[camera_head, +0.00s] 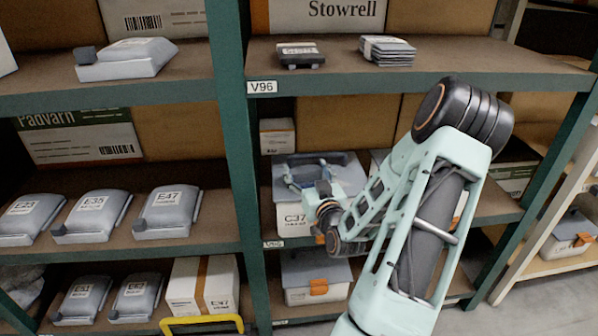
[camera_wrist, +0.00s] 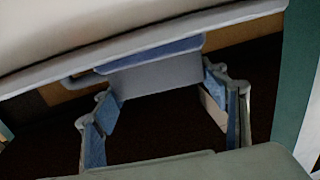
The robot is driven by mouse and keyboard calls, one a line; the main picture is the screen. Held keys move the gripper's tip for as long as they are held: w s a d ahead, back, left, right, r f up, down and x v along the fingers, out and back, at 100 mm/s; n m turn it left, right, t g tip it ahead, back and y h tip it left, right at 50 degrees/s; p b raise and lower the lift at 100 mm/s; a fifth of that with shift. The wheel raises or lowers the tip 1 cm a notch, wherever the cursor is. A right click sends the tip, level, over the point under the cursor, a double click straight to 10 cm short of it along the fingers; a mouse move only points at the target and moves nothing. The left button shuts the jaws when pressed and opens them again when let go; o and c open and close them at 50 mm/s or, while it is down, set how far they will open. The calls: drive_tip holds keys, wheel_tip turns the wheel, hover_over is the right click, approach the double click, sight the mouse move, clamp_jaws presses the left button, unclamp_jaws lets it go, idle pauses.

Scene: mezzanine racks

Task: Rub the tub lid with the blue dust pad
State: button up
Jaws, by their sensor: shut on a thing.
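The tub (camera_head: 288,222) labelled C37 stands on the middle shelf in the head view, a pale box with a grey lid (camera_head: 352,170). My gripper (camera_head: 304,176) is over the lid, with my arm reaching in from the right. In the wrist view my gripper (camera_wrist: 160,90) has its two fingers on either side of a grey block with a blue strip, the blue dust pad (camera_wrist: 150,52). The blue strip lies along the edge of a large pale surface, which looks like the lid (camera_wrist: 130,30). Whether it presses on it is unclear. My fingers mostly hide the pad in the head view.
A green post (camera_head: 232,150) stands just left of the tub. The upper shelf (camera_head: 420,75) is above it and holds small stacks. Another tub (camera_head: 305,270) with an orange latch sits below. My arm covers the right side.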

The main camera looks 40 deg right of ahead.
drive_tip(key=shift+s+d+f+b, duration=0.1)
drive_tip(key=shift+s+d+b, duration=0.1)
drive_tip(key=shift+s+d, duration=0.45)
drive_tip(key=shift+s+d+b, duration=0.2)
drive_tip(key=shift+s+d, duration=0.15)
drive_tip(key=shift+d, duration=0.5)
drive_tip(key=shift+s+d+f+b, duration=0.1)
drive_tip(key=shift+s+d+b, duration=0.1)
drive_tip(key=shift+s+d, duration=0.45)
drive_tip(key=shift+s+d+r+b, duration=0.1)
drive_tip(key=shift+s+d, duration=0.35)
drive_tip(key=shift+d, duration=0.35)
drive_tip(key=shift+s+d+r+b, duration=0.15)
drive_tip(key=shift+s+d, duration=0.25)
drive_tip(key=shift+d, duration=0.4)
drive_tip(key=shift+s+d+b, duration=0.1)
drive_tip(key=shift+s+d, duration=0.35)
drive_tip(key=shift+d, duration=0.35)
drive_tip(key=shift+s+d+f+b, duration=0.1)
drive_tip(key=shift+s+d+b, duration=0.1)
drive_tip(key=shift+s+d, duration=0.4)
drive_tip(key=shift+s+d+f+b, duration=0.15)
drive_tip(key=shift+s+d, duration=0.15)
drive_tip(key=shift+d, duration=0.5)
drive_tip(key=shift+r, duration=0.15)
